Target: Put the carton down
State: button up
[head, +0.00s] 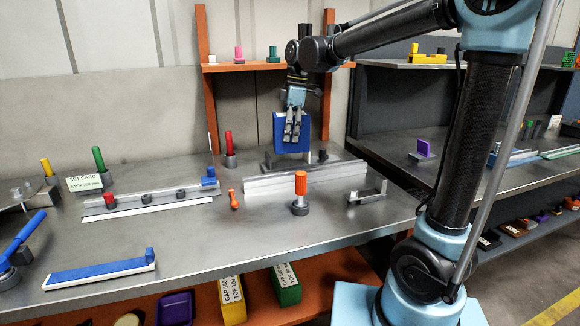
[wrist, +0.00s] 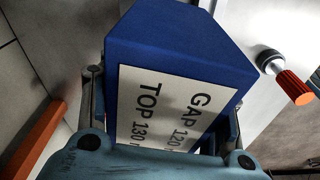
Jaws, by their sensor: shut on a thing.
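The carton is a blue box (head: 279,126) in the head view, held upright over the back of the grey workbench. In the wrist view the blue carton (wrist: 175,40) fills the middle, with a white label reading "GAP 120" and "TOP 130". My gripper (head: 291,130) reaches down from above and is shut on the carton, with a finger at each side in the wrist view. The carton's lower edge is close to a metal bracket and the long grey rail (head: 305,180). I cannot tell whether it touches them.
An orange-topped knob (head: 300,185) stands in front of the rail; it also shows in the wrist view (wrist: 292,85). A red peg (head: 229,145) stands left of the carton. An orange shelf (head: 262,67) is behind. The bench (head: 210,245) is bare at front centre.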

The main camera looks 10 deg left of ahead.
jog(key=s+d+f+n, duration=0.2)
jog(key=s+d+f, duration=0.2)
jog(key=s+d, duration=0.5)
jog(key=w+a, duration=0.3)
jog(key=w, duration=0.1)
jog(key=w+a, duration=0.8)
jog(key=w, duration=0.1)
jog(key=shift+f, duration=1.55)
jog(key=o, duration=1.1)
jog(key=shift+f, duration=0.1)
jog(key=shift+c, duration=0.2)
